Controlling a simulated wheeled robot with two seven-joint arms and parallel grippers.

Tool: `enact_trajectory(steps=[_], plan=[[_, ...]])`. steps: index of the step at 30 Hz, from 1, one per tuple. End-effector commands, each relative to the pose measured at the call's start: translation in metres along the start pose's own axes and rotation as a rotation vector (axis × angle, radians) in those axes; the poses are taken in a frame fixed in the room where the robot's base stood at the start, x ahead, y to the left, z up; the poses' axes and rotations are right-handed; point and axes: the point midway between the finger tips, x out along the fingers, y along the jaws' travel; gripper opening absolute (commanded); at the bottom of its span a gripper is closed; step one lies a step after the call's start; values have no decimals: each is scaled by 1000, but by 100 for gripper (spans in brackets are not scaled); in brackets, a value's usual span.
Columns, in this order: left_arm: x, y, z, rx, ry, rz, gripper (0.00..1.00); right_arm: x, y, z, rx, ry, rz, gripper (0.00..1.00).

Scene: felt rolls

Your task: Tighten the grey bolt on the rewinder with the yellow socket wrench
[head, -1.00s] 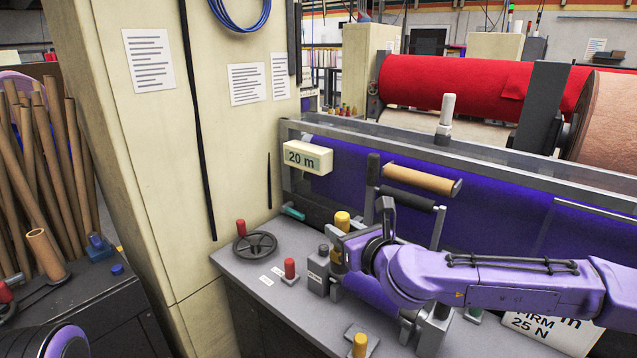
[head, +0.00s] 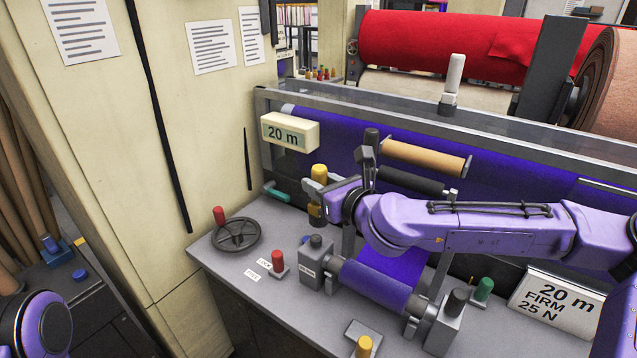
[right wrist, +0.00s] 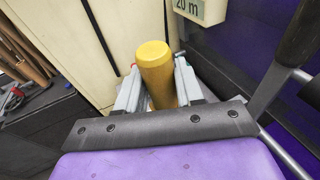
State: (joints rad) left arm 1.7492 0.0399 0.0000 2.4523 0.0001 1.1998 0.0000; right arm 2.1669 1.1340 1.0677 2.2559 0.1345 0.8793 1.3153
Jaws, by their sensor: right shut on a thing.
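The yellow socket wrench (head: 319,173) is upright in my right gripper (head: 318,192), which is shut on it. In the right wrist view the wrench's yellow end (right wrist: 154,62) stands between the two grey fingers (right wrist: 157,85). Its lower end hangs just above a grey block (head: 314,268) at the left end of the small purple roller. A dark grey stub (head: 316,241) on top of this block looks like the grey bolt. A small gap seems to show between the two. My left gripper is out of view.
A handwheel (head: 236,235) and a red knob (head: 278,261) are on the left of the grey bench. A yellow-topped piece (head: 362,346) is at the front edge. A black knob (head: 457,301), a green knob (head: 484,288) and a sign (head: 557,303) are at the right.

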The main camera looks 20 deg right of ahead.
Motion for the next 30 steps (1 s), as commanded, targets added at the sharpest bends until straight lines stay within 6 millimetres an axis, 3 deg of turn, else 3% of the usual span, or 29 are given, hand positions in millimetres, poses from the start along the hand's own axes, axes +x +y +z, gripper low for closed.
enact_trajectory(steps=[4,16,30], plan=[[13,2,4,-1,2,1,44,12,-2,-17,1,12,-2,0],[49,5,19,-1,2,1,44,22,-4,-52,1,12,-3,0],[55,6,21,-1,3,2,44,22,-4,-57,1,12,-2,0]])
